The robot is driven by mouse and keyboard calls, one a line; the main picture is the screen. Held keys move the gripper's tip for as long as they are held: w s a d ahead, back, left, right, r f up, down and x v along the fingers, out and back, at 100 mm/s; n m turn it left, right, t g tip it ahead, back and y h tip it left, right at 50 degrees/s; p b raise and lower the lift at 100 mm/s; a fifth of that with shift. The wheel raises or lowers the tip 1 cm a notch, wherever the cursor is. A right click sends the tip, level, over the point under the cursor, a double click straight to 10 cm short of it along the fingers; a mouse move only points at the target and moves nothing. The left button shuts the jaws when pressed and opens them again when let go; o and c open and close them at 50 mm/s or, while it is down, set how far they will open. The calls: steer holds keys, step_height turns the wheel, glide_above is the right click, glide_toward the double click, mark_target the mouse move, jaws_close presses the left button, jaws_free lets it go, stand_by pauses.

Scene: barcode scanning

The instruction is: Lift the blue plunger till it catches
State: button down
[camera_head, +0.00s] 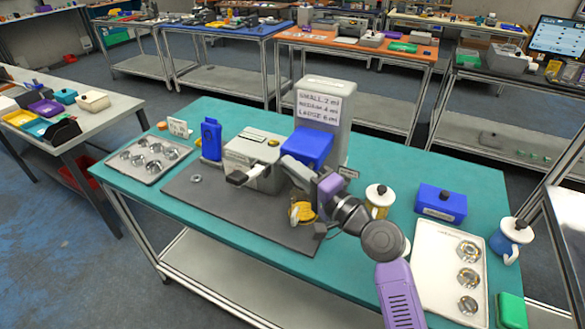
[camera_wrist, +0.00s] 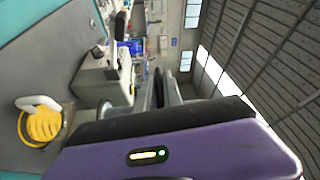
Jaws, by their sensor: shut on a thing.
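The grey machine (camera_head: 334,98) stands on a dark mat and has a tall column with a sign listing small, medium and large. A blue block, which looks like the blue plunger (camera_head: 310,141), sits at the column's front. My gripper (camera_head: 287,163) reaches in from the right, its fingertips close to the block's lower left edge. I cannot tell whether they touch it. In the wrist view the two grey fingers (camera_wrist: 166,88) are close together around something dark that I cannot make out. The blue block cannot be made out there.
A grey box (camera_head: 252,150) with a lever stands left of the column. A yellow item (camera_head: 302,212) lies below my gripper. A blue container (camera_head: 210,139), a tray of metal cups (camera_head: 148,160) and a blue box (camera_head: 441,203) stand around. The table's front left (camera_head: 190,215) is clear.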

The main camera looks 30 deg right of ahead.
steer(key=c, duration=1.6)
jaws_free()
steer(key=shift+d+r, duration=0.1)
steer(key=shift+r, duration=0.3)
steer(key=shift+o, duration=0.6)
steer(key=shift+f, duration=0.1)
steer(key=shift+f, duration=0.1)
steer(key=b+v, duration=0.2)
steer(key=v, duration=0.5)
steer(key=shift+s, duration=0.4)
steer(key=shift+d, duration=0.1)
